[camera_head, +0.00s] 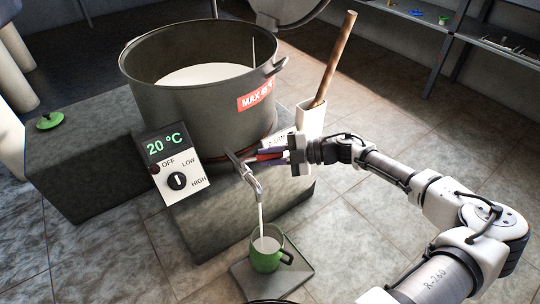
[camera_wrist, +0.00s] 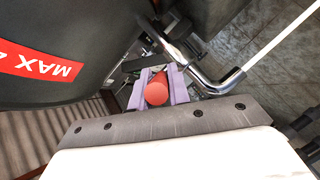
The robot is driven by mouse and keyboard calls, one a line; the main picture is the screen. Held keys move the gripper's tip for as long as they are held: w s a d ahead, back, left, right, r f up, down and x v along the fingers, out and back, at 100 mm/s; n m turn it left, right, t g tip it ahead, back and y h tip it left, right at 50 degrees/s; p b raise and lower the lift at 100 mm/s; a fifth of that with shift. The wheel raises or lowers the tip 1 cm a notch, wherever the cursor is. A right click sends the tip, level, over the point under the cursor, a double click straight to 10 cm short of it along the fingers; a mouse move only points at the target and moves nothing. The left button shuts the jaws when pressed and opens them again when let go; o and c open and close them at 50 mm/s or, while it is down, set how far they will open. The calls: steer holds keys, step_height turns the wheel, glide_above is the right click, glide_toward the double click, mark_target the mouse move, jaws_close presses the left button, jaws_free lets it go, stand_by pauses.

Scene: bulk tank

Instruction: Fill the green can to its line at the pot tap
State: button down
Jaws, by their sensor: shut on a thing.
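The large grey pot (camera_head: 190,105) stands on a stone block and holds white liquid. Its metal tap (camera_head: 252,183) sticks out low at the front, and a thin white stream falls from the spout. The stream runs into the green can (camera_head: 262,262), which stands upright on a small dark slab and shows white liquid inside. Its line cannot be made out. My gripper (camera_head: 268,156) is shut on the red tap handle (camera_wrist: 156,90), beside the spout. In the wrist view the tap spout (camera_wrist: 213,86) and the stream lie right of my fingers.
A control box (camera_head: 172,165) reads 20 °C on the block's front. A white holder (camera_head: 310,120) with a wooden-handled tool stands right of the pot. A green lid (camera_head: 49,121) lies on the left block. Floor at the right is clear.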

steer(key=shift+w, duration=0.1)
steer(key=shift+w+a+n+g+h+b, duration=0.2)
steer(key=shift+w+n+g+b, duration=0.2)
steer(key=shift+n+g, duration=0.45)
steer(key=shift+w+a+n+g+h+b, duration=0.15)
steer(key=shift+w+n+g+b, duration=0.35)
steer(key=shift+g, duration=0.6)
steer(key=shift+w+a+n+g+h+b, duration=0.1)
steer(key=shift+w+a+n+g+b, duration=0.15)
steer(key=shift+n+g, duration=0.65)
steer(key=c, duration=1.3)
jaws_free()
steer(key=shift+w, duration=0.1)
